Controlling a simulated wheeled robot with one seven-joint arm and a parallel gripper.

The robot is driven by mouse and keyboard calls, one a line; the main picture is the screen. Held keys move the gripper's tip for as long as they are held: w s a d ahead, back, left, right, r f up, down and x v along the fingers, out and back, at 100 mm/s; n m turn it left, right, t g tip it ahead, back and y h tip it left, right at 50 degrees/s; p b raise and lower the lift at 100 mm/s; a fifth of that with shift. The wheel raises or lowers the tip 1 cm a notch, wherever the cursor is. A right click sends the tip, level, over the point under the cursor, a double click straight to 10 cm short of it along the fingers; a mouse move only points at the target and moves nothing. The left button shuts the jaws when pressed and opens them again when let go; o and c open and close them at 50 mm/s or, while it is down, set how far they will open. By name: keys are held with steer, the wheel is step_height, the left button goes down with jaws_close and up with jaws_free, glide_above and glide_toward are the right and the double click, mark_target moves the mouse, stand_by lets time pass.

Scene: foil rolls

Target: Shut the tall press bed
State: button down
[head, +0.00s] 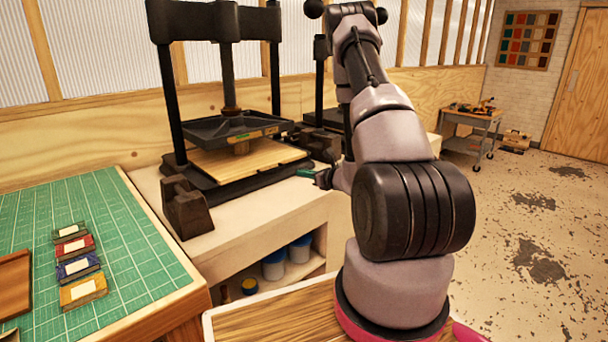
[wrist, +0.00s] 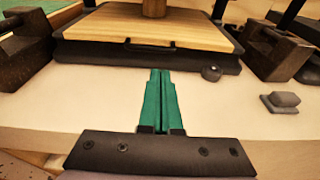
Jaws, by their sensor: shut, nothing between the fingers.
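The tall press (head: 168,90) has a black frame and stands on the pale bench. Its bed, a light wooden board (head: 270,163) on a dark base, lies under the raised dark platen (head: 205,133) and juts out toward the front. In the wrist view the front edge of the bed (wrist: 105,28) crosses the top, with a dark bar at its middle. My gripper (head: 306,172) has green fingers, which are shut with nothing between them. In the wrist view the fingertips (wrist: 161,72) point at the bed's front edge, and appear just short of it; contact is unclear.
A dark block (head: 186,205) sits at the bench's near left corner, with another on the right in the wrist view (wrist: 275,50). A second press (head: 325,115) stands behind. A green mat (head: 130,235) with small coloured items is at left. Tubs (head: 273,265) sit below the bench.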

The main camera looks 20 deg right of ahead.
glide_toward(273, 164)
steer(key=shift+w+a+f, duration=0.15)
steer(key=shift+w+f, duration=0.4)
steer(key=shift+w, duration=0.05)
steer(key=shift+w+a+f, duration=0.15)
steer(key=shift+w+f, duration=0.4)
steer(key=shift+w, duration=0.05)
steer(key=shift+w, duration=0.1)
steer(key=x, duration=0.3)
steer(key=shift+w+a+r, duration=0.25)
steer(key=shift+w+r, duration=0.1)
steer(key=shift+w+a, duration=0.1)
steer(key=shift+w, duration=0.25)
steer(key=shift+r, duration=0.2)
steer(key=shift+w+a, duration=0.1)
